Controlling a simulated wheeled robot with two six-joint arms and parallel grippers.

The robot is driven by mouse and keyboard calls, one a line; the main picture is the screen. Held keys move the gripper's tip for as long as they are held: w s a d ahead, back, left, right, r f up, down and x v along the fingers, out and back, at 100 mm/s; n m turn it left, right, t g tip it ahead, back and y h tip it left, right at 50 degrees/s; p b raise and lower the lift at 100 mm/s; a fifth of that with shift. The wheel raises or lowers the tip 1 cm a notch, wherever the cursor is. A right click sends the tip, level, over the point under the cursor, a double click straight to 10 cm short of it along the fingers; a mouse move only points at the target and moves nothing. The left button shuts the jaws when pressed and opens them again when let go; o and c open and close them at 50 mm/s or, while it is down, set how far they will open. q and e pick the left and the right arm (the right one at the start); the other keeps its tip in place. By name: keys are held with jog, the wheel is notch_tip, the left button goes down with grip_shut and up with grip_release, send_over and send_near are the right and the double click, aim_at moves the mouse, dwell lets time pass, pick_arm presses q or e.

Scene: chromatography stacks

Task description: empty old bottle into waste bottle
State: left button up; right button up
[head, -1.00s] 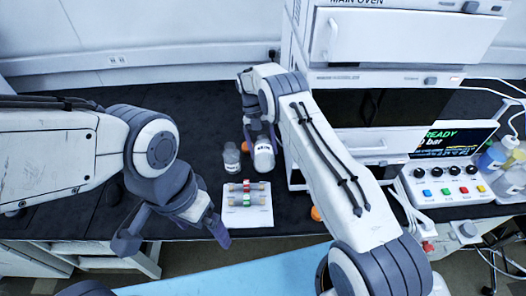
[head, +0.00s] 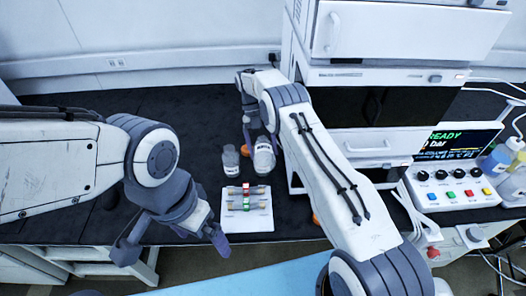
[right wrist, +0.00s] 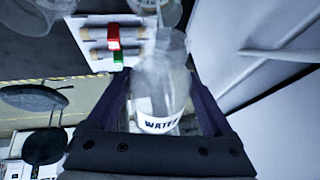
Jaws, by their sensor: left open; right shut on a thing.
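A clear bottle with a white label (head: 264,157) is held by my right gripper (head: 259,138) near the middle of the head view. In the right wrist view the bottle (right wrist: 163,88) sits between the two fingers, its label seeming to read "WATE…". Its tilt and its height above the bench are hard to tell. A second clear labelled bottle (head: 231,160) stands upright just left of it, apart from it. My left gripper (head: 172,248) is open and empty at the bench's front edge, left of the white rack.
A white rack (head: 235,227) with small coloured columns lies in front of the bottles. Orange caps (head: 316,218) lie nearby. The oven stack (head: 365,148) rises close on the right, with a control box (head: 455,190) beyond it. The dark bench (head: 190,110) is clear at back left.

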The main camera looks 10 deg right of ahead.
jog(key=shift+w+g+b, duration=0.1)
jog(key=shift+g+b, duration=0.4)
jog(key=shift+b, duration=1.15)
pick_arm(q)
jog(key=shift+f+b, duration=0.45)
jog(key=shift+f, duration=1.85)
pick_arm(e)
jog(key=shift+r, duration=0.15)
jog(key=shift+d, duration=0.1)
